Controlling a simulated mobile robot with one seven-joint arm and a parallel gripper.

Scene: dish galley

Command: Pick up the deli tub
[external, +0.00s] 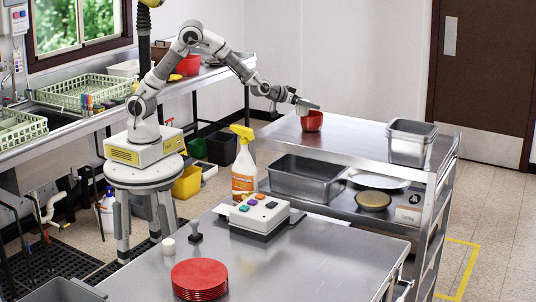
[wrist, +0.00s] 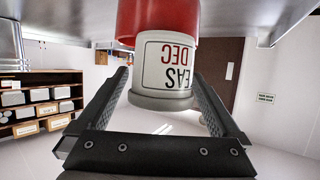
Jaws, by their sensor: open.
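The deli tub (wrist: 165,75) is a whitish tub with a grey lid and a printed label, shown upside down in the wrist view. It appears to stand in or on a red container (wrist: 155,18); the contact is not clear. In the external view the red container (external: 312,123) sits on the steel cart's top, and I cannot clearly tell the tub from my gripper. My gripper (external: 306,104) is just above the red container. In the wrist view, the fingers of my gripper (wrist: 161,84) are open, one on each side of the tub's lid end, with visible gaps.
Grey pans (external: 411,143) stand at the right end of the cart top (external: 355,138). The lower shelf holds a steel pan (external: 305,180) and a plate (external: 378,181). A spray bottle (external: 243,165), button box (external: 260,214) and red plates (external: 199,279) are nearer. The cart top's middle is clear.

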